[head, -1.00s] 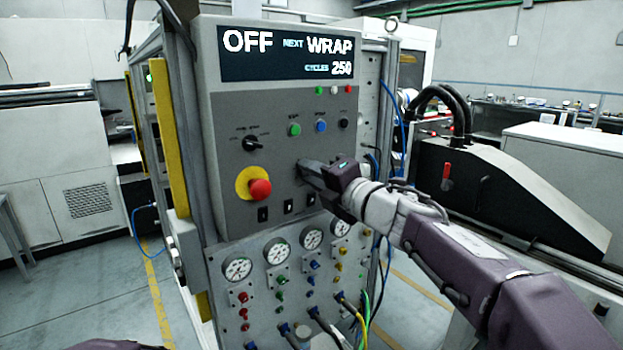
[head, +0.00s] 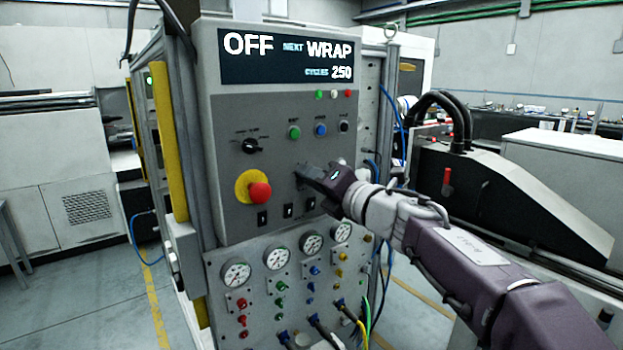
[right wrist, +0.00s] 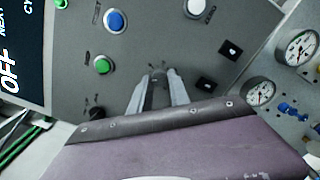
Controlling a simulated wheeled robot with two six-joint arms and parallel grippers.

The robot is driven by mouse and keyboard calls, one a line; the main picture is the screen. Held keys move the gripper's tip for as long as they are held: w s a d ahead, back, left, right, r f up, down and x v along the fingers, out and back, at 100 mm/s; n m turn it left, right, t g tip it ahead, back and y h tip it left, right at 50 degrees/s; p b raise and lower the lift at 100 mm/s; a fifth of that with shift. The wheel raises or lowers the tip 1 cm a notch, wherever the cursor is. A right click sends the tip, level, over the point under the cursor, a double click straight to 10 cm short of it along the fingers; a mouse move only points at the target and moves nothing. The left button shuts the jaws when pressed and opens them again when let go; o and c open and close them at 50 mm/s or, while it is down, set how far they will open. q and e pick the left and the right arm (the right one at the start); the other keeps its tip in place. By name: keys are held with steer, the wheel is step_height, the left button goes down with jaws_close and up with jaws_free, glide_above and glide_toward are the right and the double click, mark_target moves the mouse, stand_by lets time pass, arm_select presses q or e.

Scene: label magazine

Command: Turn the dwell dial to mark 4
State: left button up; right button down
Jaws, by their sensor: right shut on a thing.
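The grey control panel (head: 222,130) faces me, with a display (head: 286,54) reading OFF, NEXT WRAP, CYCLES 250. My right gripper (head: 304,174) is at the panel, right of the red emergency button (head: 260,192). In the right wrist view, its two fingers (right wrist: 158,92) are shut on a small dark knob (right wrist: 158,93), apparently the dwell dial. The fingers hide most of it, and I cannot read its marks or pointer. A black selector knob (head: 252,146) sits further left on the panel, apart from the gripper. My left gripper is not in view.
Green (head: 294,132), blue (head: 320,129) and black (head: 343,126) buttons sit just above my right gripper. Small black switches (head: 287,210) and a row of gauges (head: 276,256) lie below. Hoses hang beneath the panel. A black machine cover (head: 500,190) stands at right.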

steer(key=shift+f, duration=0.2)
steer(key=c, duration=1.2)
jaws_free()
steer(key=shift+c, duration=0.2)
steer(key=shift+r, duration=0.1)
steer(key=v, duration=0.9)
